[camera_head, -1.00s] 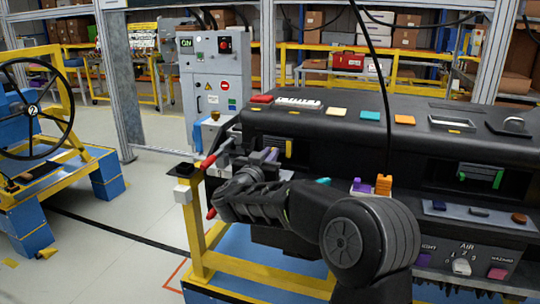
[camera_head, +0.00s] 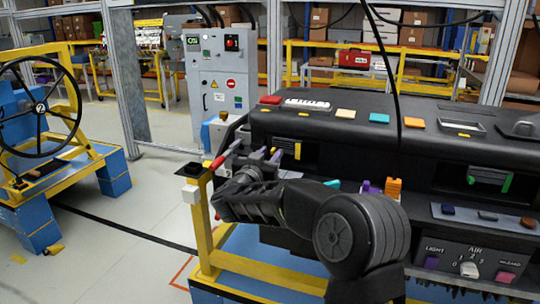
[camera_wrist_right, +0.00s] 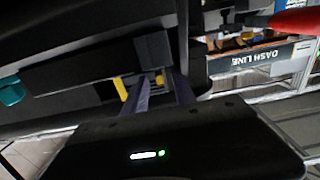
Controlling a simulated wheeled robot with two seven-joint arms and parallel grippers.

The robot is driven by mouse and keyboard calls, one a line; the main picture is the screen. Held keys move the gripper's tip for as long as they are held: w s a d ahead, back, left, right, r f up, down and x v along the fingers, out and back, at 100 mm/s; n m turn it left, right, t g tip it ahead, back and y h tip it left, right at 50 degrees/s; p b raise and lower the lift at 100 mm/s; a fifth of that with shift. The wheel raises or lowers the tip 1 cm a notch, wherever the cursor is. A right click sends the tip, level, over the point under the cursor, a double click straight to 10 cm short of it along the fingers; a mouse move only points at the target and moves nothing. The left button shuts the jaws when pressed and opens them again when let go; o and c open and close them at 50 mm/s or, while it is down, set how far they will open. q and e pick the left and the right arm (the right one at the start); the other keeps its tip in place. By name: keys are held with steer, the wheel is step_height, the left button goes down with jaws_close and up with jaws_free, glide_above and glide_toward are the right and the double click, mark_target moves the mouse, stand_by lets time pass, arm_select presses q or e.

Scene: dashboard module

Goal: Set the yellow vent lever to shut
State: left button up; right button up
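The yellow vent lever (camera_head: 297,150) stands upright at the right side of the left vent, in the front of the black dashboard (camera_head: 340,130). My right gripper (camera_head: 267,154) is just left of it in the head view, with its two fingers apart and nothing visibly held. In the right wrist view, the gripper (camera_wrist_right: 162,88) also shows its fingers apart. One yellow piece shows left of the fingers there and a smaller yellow bit between them; I cannot tell which is the lever. Contact with the lever is not clear. My left gripper is not in view.
A red-tipped stalk (camera_head: 218,162) sticks out close to my right gripper. A second vent with a green lever (camera_head: 507,182) is at the right. An orange block (camera_head: 393,188) and the switch panel (camera_head: 470,262) are right of my forearm.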

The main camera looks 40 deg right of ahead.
steer(key=v, duration=0.7)
steer(key=shift+s+a+b, duration=0.25)
steer(key=shift+a+b, duration=0.1)
stand_by(0.4)
